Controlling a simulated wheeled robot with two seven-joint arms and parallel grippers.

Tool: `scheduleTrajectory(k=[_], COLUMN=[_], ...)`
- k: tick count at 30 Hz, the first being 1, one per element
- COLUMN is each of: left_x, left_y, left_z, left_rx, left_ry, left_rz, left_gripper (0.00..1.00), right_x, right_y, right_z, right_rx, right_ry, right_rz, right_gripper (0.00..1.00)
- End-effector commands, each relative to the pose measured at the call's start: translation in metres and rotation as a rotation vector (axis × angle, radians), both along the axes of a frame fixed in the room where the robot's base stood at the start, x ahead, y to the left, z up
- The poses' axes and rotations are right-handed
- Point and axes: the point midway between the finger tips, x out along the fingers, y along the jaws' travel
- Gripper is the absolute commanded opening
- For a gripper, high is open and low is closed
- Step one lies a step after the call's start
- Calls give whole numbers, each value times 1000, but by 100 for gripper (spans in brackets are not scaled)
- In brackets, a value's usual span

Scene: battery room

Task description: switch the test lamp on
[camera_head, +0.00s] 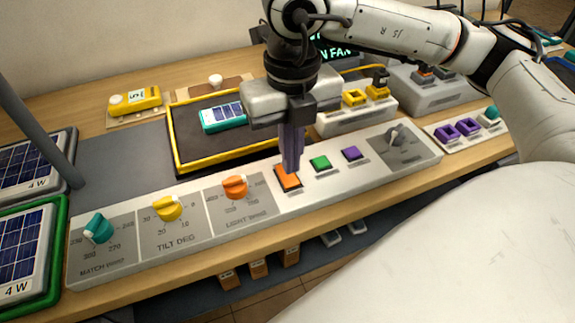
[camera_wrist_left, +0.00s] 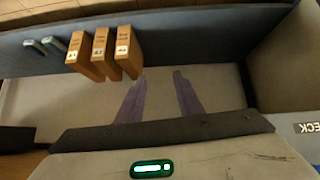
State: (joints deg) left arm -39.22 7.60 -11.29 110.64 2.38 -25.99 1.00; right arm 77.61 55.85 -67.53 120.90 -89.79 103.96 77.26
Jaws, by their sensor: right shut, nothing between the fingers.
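A light control panel (camera_head: 262,221) runs along the front of the bench. It has an orange button (camera_head: 287,180), a green button (camera_head: 320,162), a purple button (camera_head: 351,153) and a grey lever switch (camera_head: 393,134). My right gripper (camera_head: 291,168) is shut and empty, pointing down with its tips at the orange button's far edge; I cannot tell whether they touch it. I cannot pick out which thing is the test lamp. My left gripper (camera_wrist_left: 160,78) shows only in the left wrist view, open and empty, over a shelf.
Teal, yellow and orange dials (camera_head: 235,187) sit left of the buttons. Behind them is a yellow-rimmed tray (camera_head: 176,143) holding a teal device (camera_head: 222,117). Solar panels (camera_head: 20,255) lie at the left. Orange-brown blocks (camera_wrist_left: 102,52) stand on the lower shelf.

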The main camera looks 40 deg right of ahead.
Motion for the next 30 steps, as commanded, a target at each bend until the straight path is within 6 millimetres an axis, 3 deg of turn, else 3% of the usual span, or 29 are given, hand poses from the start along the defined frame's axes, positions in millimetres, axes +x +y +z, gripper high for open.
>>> scheduleTrajectory(k=[15,30], left_x=[-1,-2], left_y=[0,0], left_z=[27,26], left_rx=[1,0], left_ry=[1,3], left_rz=[1,0], left_gripper=[33,33], right_x=[0,0], right_y=[0,0], right_z=[42,42], right_rx=[0,0], right_ry=[0,0], right_rz=[1,1], right_gripper=[0,0])
